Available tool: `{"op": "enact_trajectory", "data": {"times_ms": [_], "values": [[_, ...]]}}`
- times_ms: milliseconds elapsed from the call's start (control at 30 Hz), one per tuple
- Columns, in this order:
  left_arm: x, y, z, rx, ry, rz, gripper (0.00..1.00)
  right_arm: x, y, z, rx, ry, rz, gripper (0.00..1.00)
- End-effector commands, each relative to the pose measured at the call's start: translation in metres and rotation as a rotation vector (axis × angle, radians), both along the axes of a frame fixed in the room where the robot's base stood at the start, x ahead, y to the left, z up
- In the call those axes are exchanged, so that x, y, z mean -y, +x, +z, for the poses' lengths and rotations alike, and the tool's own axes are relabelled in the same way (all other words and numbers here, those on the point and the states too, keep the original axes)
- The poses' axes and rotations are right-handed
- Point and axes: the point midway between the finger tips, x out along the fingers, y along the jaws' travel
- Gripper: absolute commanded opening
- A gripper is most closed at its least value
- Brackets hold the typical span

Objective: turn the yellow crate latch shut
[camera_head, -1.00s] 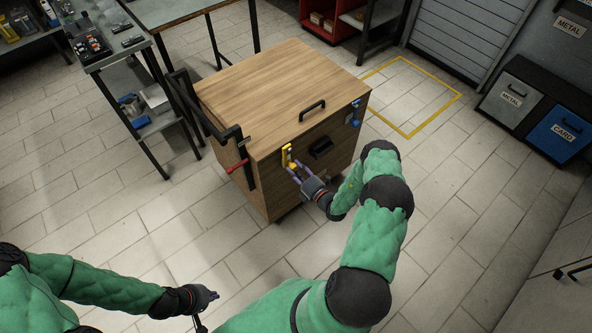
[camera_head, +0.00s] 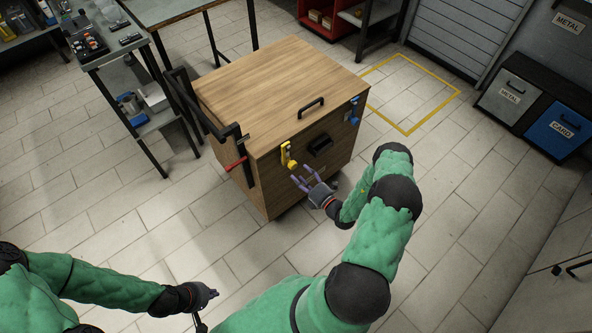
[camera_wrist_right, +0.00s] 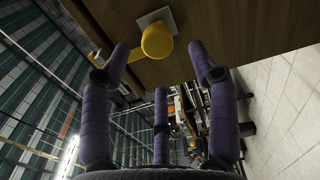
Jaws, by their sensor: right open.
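The wooden crate (camera_head: 272,88) stands on the floor in the middle of the head view. Its yellow latch (camera_head: 288,157) is on the upper front face near the lid edge, with a rounded knob at its lower end. In the right wrist view the yellow latch (camera_wrist_right: 157,41) is just beyond the fingers. My right gripper (camera_head: 301,179) is open and empty, in front of the crate just below the latch, apart from it. My left gripper (camera_head: 208,298) is low at the bottom left, far from the crate; its fingers are too unclear to read.
A red lever (camera_head: 237,164) is on the crate's left corner and a blue latch (camera_head: 354,113) on its right. A cart (camera_head: 118,62) stands left of the crate. Floor in front is clear.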

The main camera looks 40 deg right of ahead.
Motion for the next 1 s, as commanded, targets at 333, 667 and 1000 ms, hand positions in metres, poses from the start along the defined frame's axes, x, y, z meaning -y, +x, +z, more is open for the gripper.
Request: {"op": "enact_trajectory", "data": {"times_ms": [333, 667, 1000], "values": [[0.0, 0.0, 0.0, 0.0, 0.0, 0.0, 0.0, 0.005, -0.058, -0.001, -0.002, 0.002, 0.001, 0.6], [0.0, 0.0, 0.0, 0.0, 0.0, 0.0, 0.0, 0.004, -0.069, 0.0, -0.002, 0.002, 0.004, 0.6], [0.0, 0.0, 0.0, 0.0, 0.0, 0.0, 0.0, 0.004, -0.069, -0.001, -0.002, 0.002, 0.003, 0.6]]}}
